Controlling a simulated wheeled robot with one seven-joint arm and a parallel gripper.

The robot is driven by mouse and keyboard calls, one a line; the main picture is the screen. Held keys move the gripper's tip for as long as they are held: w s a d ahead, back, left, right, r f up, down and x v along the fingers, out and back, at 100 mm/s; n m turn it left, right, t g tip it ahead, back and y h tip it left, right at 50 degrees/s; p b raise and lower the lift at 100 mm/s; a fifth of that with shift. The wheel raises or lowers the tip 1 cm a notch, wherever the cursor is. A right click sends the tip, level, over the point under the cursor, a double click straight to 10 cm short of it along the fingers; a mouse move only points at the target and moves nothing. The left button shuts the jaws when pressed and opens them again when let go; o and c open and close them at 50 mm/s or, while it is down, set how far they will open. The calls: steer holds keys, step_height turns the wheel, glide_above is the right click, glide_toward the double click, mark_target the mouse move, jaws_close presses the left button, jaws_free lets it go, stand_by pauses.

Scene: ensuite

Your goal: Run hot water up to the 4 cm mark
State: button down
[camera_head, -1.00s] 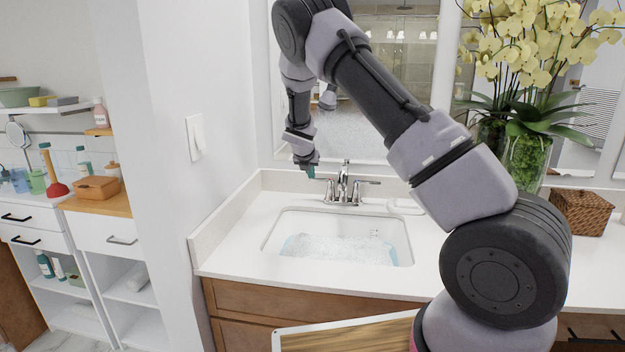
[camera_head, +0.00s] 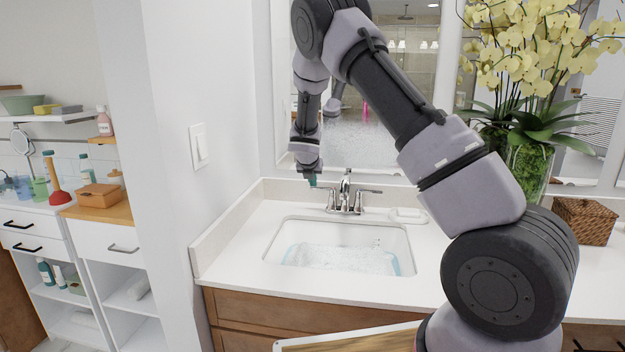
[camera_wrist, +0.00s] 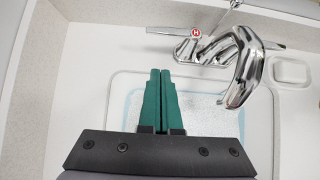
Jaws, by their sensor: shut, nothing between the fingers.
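The white sink (camera_head: 340,230) is set in the counter and holds clear, rippled water (camera_head: 340,258) with pale blue edges. Small dark marks show on its back right wall, too small to read. The chrome faucet (camera_head: 346,186) stands behind it, with a lever on each side. The left, hot lever (camera_head: 331,198) bears a red H cap in the wrist view (camera_wrist: 196,33). My gripper (camera_head: 312,184) is shut and empty, its green fingers (camera_wrist: 160,73) together just left of the hot lever, seemingly apart from it. I cannot tell whether water flows from the spout.
A white soap dish (camera_head: 408,215) lies right of the faucet. The side wall (camera_head: 228,120) and backsplash are close at left, and the mirror (camera_head: 390,110) is behind. An orchid in a vase (camera_head: 527,170) and a wicker box (camera_head: 584,220) stand at right.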

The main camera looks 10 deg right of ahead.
mark_target(317, 188)
steer(key=w+d+f, duration=0.2)
steer(key=w+f, duration=0.3)
steer(key=w, duration=0.2)
steer(key=shift+w+d, duration=0.15)
steer(key=shift+w, duration=0.05)
steer(key=shift+w+d, duration=0.15)
steer(key=shift+w, duration=0.35)
steer(key=shift+d+r, duration=0.1)
